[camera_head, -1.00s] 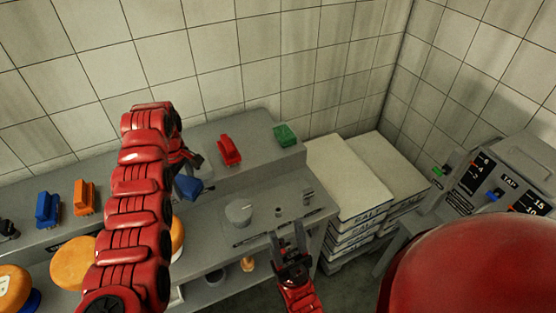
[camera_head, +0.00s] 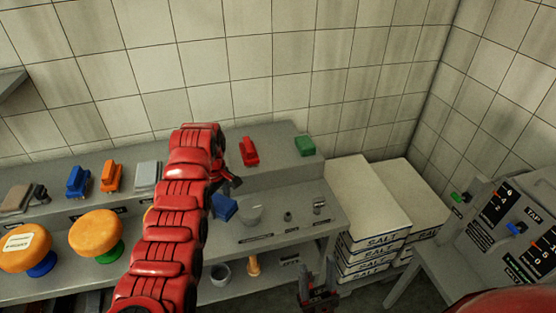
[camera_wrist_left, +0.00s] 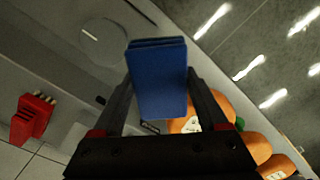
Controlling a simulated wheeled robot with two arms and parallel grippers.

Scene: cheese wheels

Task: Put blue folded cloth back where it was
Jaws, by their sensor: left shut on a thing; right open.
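My right gripper (camera_head: 318,283) is open and empty at the lower middle, in front of the bench's right end.
The back shelf (camera_head: 275,158) carries a red brush (camera_head: 249,152), a green block (camera_head: 305,146), a blue brush (camera_head: 77,182), an orange brush (camera_head: 111,177) and a grey folded cloth (camera_head: 147,174). Orange cheese wheels (camera_head: 96,231) stand at left. Salt sacks (camera_head: 366,205) are stacked right.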

